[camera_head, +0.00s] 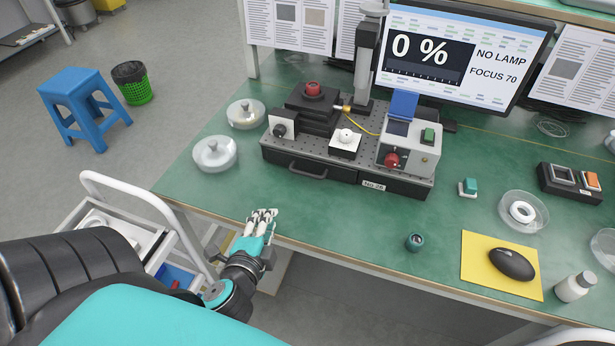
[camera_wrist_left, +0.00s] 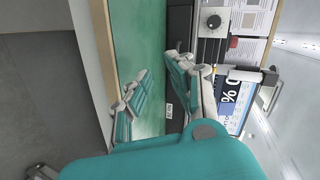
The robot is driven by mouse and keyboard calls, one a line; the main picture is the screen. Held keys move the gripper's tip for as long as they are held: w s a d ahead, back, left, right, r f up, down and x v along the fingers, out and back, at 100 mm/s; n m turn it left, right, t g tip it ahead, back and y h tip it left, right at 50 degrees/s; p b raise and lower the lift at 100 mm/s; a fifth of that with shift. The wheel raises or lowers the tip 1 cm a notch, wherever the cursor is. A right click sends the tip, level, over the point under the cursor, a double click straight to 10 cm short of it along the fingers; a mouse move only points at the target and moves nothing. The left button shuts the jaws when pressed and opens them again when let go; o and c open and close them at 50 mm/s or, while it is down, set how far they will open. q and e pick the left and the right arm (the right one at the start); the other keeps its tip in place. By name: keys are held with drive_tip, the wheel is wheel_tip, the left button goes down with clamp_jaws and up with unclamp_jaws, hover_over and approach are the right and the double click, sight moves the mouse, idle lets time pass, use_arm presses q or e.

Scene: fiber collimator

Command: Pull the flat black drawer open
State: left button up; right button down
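The flat black drawer (camera_head: 309,168) is built into the base under the perforated optical plate on the green bench. Its front carries a dark bar handle (camera_head: 304,173), and it looks shut. My left gripper (camera_head: 263,217) is at the bench's front edge, in front and to the left of the drawer, apart from the handle. In the left wrist view, its teal-and-grey fingers (camera_wrist_left: 165,95) are spread apart with nothing between them. The dark drawer base (camera_wrist_left: 179,32) shows beyond them, partly hidden by a finger. My right gripper is not in view.
Two lidded glass dishes (camera_head: 214,153) stand left of the base. A control box (camera_head: 411,149) and a monitor (camera_head: 455,50) are at the right and behind. A small dark round item (camera_head: 415,241) and a yellow mat (camera_head: 480,262) lie front right. The bench before the drawer is clear.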

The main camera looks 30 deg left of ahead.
use_arm(q)
drive_tip(key=d+r+m+t+h, duration=0.1)
drive_tip(key=d+m+t, duration=0.1)
drive_tip(key=m, duration=0.2)
drive_tip(key=p, duration=0.3)
approach(305, 175)
drive_tip(key=x, duration=0.9)
drive_tip(key=shift+w+a+f, duration=0.1)
drive_tip(key=shift+w, duration=0.15)
drive_tip(key=c, duration=0.4)
clamp_jaws()
